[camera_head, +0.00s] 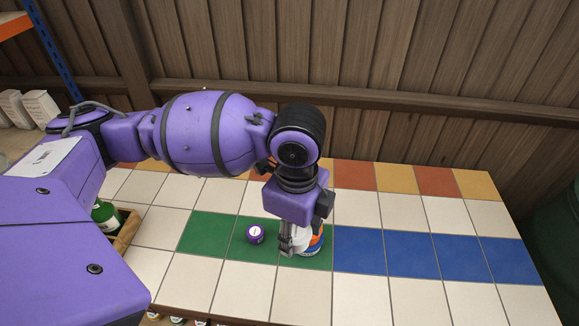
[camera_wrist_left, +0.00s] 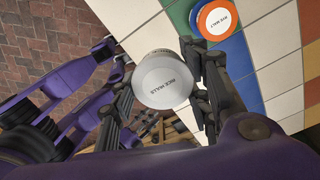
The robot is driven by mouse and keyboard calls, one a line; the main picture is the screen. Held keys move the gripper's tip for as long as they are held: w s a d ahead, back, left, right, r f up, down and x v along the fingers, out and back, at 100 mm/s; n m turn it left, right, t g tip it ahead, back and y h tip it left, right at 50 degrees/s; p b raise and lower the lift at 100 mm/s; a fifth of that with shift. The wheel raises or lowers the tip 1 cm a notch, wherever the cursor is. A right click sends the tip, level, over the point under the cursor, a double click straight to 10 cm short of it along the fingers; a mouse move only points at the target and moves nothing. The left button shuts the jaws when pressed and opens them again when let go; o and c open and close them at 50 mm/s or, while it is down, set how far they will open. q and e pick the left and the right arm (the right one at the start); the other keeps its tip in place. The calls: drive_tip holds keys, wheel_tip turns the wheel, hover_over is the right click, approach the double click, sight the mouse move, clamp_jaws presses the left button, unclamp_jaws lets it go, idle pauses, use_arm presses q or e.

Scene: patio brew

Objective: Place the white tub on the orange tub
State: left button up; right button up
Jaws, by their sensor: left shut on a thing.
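The white tub (camera_wrist_left: 165,82), with "RICE HULLS" on its lid, is between the fingers of my left gripper (camera_wrist_left: 163,92) in the left wrist view. In the head view the white tub (camera_head: 301,240) is mostly hidden behind the left gripper (camera_head: 287,241), which is shut on it. The orange tub (camera_wrist_left: 216,20), with a white "RYE MALT" label on its orange lid, stands on the tiles apart from the white tub in the wrist view. In the head view the orange tub (camera_head: 317,243) shows partly behind the gripper.
A purple-lidded tub (camera_head: 255,234) stands on the green tiles left of the gripper. A crate (camera_head: 127,229) with a green bottle (camera_head: 105,215) is at the left. The blue and white tiles to the right (camera_head: 440,255) are clear. A wooden wall (camera_head: 420,60) stands behind.

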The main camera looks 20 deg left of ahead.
use_arm(q)
drive_tip(key=w+f, duration=0.2)
drive_tip(key=w, duration=0.1)
drive_tip(key=w+f+b, duration=0.1)
drive_tip(key=w+f, duration=0.2)
drive_tip(key=w, duration=0.1)
drive_tip(key=w+a+f, duration=0.1)
drive_tip(key=w+f, duration=0.2)
drive_tip(key=w, duration=0.1)
drive_tip(key=shift+w, duration=0.2)
drive_tip(key=shift+w+f, duration=0.2)
drive_tip(key=shift+f, duration=0.05)
drive_tip(key=shift+w+f+b, duration=0.15)
drive_tip(key=shift+f, duration=0.75)
drive_tip(key=shift+w+f+b, duration=0.1)
drive_tip(key=shift+f+b, duration=0.05)
drive_tip(key=shift+f, duration=0.75)
drive_tip(key=shift+f, duration=0.2)
drive_tip(key=o, duration=0.8)
drive_tip(key=shift+o, duration=1.3)
